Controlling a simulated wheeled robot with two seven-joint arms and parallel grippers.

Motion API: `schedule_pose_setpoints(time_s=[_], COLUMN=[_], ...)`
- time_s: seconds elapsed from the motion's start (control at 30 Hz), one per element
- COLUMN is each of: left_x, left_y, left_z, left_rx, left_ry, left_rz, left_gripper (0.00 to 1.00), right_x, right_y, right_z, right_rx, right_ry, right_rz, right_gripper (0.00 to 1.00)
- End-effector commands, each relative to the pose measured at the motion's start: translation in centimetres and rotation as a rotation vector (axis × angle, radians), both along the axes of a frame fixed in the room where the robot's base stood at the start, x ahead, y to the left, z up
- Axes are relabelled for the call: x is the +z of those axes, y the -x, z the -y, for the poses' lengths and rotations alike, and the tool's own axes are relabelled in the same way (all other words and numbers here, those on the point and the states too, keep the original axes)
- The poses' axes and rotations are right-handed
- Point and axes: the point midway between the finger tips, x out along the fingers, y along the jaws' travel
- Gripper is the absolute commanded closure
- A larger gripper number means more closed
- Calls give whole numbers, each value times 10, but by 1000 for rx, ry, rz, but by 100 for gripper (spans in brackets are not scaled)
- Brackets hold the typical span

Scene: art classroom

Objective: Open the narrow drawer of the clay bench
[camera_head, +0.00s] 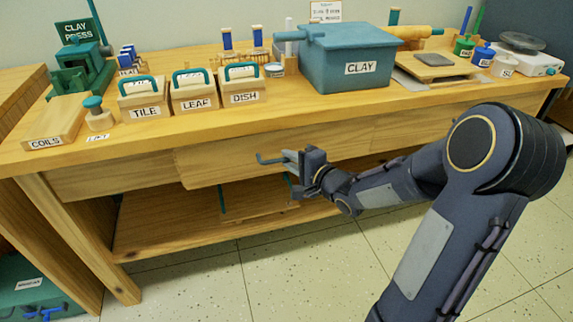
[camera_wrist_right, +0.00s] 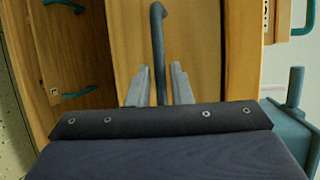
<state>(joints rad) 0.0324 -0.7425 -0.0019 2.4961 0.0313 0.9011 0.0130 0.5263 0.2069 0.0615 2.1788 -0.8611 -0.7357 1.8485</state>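The clay bench (camera_head: 150,135) is a wooden table with a drawer (camera_head: 225,158) in its front, below the top. The drawer front stands slightly proud of the bench's front; I cannot tell whether it is pulled out. A teal-grey bar handle (camera_head: 268,160) is on the drawer front. My right gripper (camera_head: 290,157) is at this handle. In the right wrist view the handle (camera_wrist_right: 157,40) runs between the two fingers of the gripper (camera_wrist_right: 160,82), with a gap on each side. The fingers are open around it. My left gripper is not in view.
On the bench top stand a blue CLAY bin (camera_head: 345,65), three boxes labelled TILE, LEAF and DISH (camera_head: 243,97), and a green clay press (camera_head: 78,65). A lower shelf (camera_head: 160,225) lies under the drawer. The tiled floor (camera_head: 300,270) in front is clear apart from my arm.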

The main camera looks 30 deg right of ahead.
Motion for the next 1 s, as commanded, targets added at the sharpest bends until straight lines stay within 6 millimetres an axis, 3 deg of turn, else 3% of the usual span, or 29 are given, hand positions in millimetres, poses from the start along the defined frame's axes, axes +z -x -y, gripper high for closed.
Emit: schedule_pose_setpoints(time_s=[0.17, 0.43, 0.6, 1.0], left_x=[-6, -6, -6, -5], left_y=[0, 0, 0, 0], left_z=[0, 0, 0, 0], left_rx=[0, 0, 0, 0], left_ry=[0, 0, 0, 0], left_rz=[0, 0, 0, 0], left_gripper=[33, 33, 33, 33], right_x=[-3, -2, -2, -2], right_y=[-13, -14, -14, -15], right_z=[-2, -3, -3, -3], right_rx=[0, 0, 0, 0], right_ry=[1, 0, 1, 0], right_rz=[0, 0, 0, -1], right_gripper=[81, 81, 100, 100])
